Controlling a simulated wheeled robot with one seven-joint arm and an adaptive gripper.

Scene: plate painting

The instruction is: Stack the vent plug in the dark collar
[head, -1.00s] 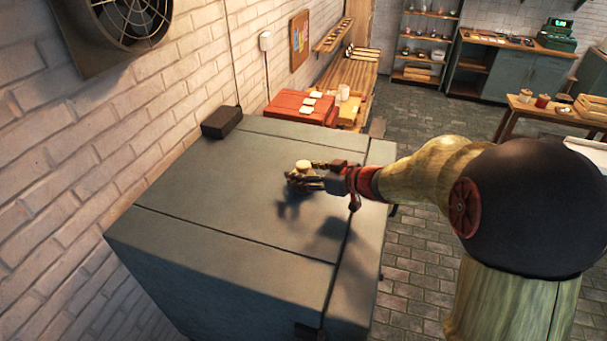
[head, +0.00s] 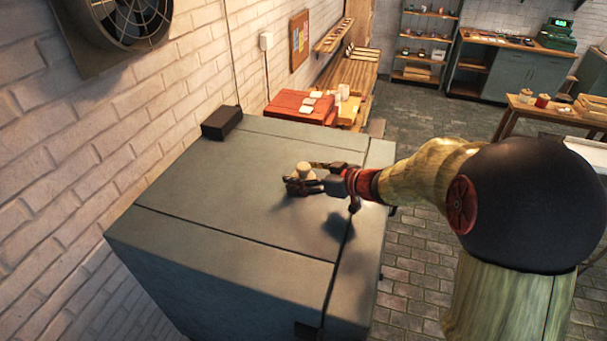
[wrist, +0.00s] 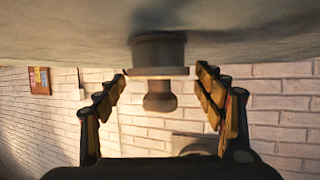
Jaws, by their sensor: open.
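The vent plug (head: 303,169) is pale in the head view and stands upright over the dark collar on the grey cabinet top. In the wrist view, which is upside down, the plug's knob (wrist: 160,98) and wide flange meet the dark collar (wrist: 158,50), with no gap visible. How deep the plug sits inside is hidden. My gripper (wrist: 160,88) is open, with one finger on each side of the plug and clear space between each finger and the knob. In the head view, my gripper (head: 305,186) is low, hiding much of the collar.
The grey cabinet top (head: 220,185) is mostly bare around the collar, with seams across it. A black box (head: 221,123) sits at its back left corner by the white brick wall (head: 70,150). A red case (head: 300,105) stands beyond the far edge.

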